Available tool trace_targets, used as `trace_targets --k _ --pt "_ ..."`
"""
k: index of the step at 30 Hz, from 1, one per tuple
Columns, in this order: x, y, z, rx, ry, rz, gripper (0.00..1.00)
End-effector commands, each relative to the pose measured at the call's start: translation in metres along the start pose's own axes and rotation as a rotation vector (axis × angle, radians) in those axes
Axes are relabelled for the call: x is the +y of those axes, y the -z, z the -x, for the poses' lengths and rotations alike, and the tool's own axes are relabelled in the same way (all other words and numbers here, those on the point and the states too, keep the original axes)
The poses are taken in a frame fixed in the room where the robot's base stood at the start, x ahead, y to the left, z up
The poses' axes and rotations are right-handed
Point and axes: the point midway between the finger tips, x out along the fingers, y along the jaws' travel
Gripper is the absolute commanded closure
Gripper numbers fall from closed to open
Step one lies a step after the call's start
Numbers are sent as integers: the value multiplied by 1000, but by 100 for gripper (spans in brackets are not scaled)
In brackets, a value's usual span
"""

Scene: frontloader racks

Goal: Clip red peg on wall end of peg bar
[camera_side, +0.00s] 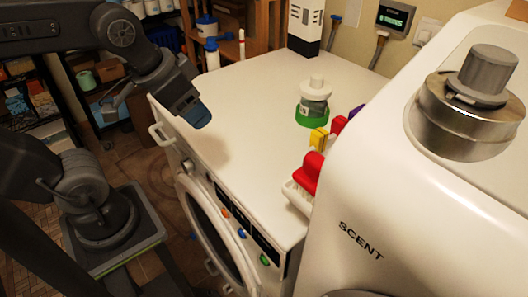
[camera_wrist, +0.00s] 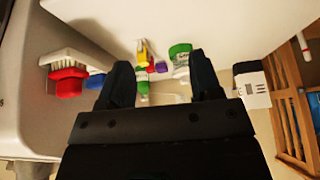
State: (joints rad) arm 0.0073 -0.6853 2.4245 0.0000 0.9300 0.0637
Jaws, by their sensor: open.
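My gripper (camera_side: 197,113) is open and empty, above the front left part of the white washer top. Its two dark fingers stand apart in the wrist view (camera_wrist: 160,68). A small red piece (camera_side: 339,125), which may be the red peg, is beside a yellow peg-like piece (camera_side: 318,139) near the right machine. Both show small in the wrist view, the red piece (camera_wrist: 150,69) close to the yellow one (camera_wrist: 146,52). A purple piece (camera_side: 355,112) is beside them. My gripper is well apart from them. I cannot make out the peg bar.
A red-backed brush (camera_side: 308,174) with white bristles lies at the front right. A green-based bottle (camera_side: 312,108) stands behind the small pieces. The white SCENT machine (camera_side: 400,190) rises at the right, partly hiding them. The washer top's (camera_side: 250,105) left and middle are clear.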

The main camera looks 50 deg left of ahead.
Motion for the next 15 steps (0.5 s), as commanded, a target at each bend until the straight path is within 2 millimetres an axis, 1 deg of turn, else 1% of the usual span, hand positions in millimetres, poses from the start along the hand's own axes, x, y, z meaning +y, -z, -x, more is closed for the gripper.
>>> trace_targets --k 1,5,15 --pt "0 -9 -2 10 2 30 41" --pt "0 -19 -6 21 4 70 41" --pt "0 -19 -6 20 4 72 41"
